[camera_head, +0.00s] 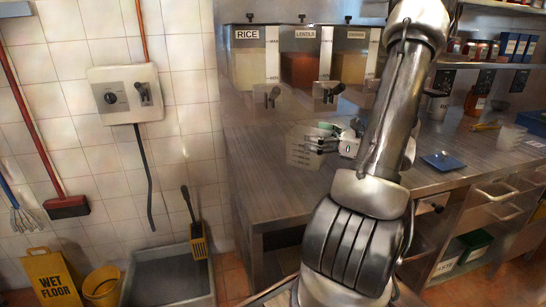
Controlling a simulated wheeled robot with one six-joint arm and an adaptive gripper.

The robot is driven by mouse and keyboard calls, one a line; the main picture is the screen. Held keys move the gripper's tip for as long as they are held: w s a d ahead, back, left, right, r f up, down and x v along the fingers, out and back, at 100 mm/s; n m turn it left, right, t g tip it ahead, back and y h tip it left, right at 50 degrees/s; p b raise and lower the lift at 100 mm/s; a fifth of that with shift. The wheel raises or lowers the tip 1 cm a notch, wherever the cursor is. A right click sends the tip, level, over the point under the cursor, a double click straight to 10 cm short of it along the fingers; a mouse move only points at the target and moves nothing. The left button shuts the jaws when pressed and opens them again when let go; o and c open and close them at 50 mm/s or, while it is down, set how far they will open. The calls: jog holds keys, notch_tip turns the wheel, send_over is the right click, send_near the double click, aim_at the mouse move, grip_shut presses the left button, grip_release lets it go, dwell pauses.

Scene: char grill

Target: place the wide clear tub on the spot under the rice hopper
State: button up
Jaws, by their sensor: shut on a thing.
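The rice hopper (248,65), labelled RICE, stands at the back left of the steel counter (262,133). Its spout (266,97) points forward over the counter. No marked spot can be made out below it; the counter there looks bare. A clear tub (299,155) is just in front and to the right of that area. My gripper (326,143) is shut on the tub from its right side. Whether the tub touches the counter is hard to tell. My arm hides part of the counter and of the hoppers to the right.
The lentils hopper (299,68) stands right of the rice hopper, with a third hopper (350,62) beyond. Another clear container (510,137) and a blue dish (443,161) lie right of my arm. The counter's left edge is close to the rice spout. A floor sink (165,258) is below left.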

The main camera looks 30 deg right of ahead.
jog(key=shift+s+d, duration=0.55)
jog(key=f+x, duration=0.3)
jog(key=x, duration=1.4)
jog(key=shift+w+f, duration=0.2)
jog(key=shift+a+f, duration=0.1)
jog(key=shift+f, duration=0.05)
jog(key=o, duration=1.2)
